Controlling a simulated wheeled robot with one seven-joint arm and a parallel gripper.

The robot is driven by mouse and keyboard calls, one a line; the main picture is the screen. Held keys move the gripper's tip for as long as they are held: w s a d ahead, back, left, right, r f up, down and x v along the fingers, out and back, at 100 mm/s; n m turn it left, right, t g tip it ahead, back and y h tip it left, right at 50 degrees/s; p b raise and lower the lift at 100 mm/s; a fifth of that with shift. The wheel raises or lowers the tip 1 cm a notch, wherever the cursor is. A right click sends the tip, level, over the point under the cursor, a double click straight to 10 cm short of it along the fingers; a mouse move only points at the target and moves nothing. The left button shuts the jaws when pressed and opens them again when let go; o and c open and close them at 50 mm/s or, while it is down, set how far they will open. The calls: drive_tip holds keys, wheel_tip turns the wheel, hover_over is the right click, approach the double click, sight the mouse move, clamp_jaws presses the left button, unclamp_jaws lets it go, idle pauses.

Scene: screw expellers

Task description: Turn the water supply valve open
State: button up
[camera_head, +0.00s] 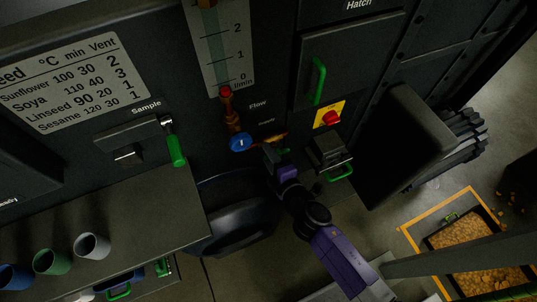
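A round blue valve knob (239,142) with a white mark sits on the dark machine front, at the foot of a copper pipe. A small label beside it is too small to read surely. Above it stands a flow gauge (235,50) marked 0, 1, 2 and l/min, with a red piece (226,91) at the zero mark. My gripper (270,150) is just right of the blue knob, at the end of my purple arm. It seems apart from the knob. Its fingers are small and dark, so their opening is unclear.
A red button on a yellow plate (328,113) and a green-handled box (329,152) are right of my gripper. A hatch with a green handle (319,81) is above. A black basin (232,215) lies below. Left are a sample lever (175,148) and cups on a ledge (150,215).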

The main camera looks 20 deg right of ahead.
drive_tip(key=v, duration=0.7)
drive_tip(key=shift+s+b, duration=0.3)
drive_tip(key=shift+b, duration=0.1)
drive_tip(key=shift+r, duration=0.1)
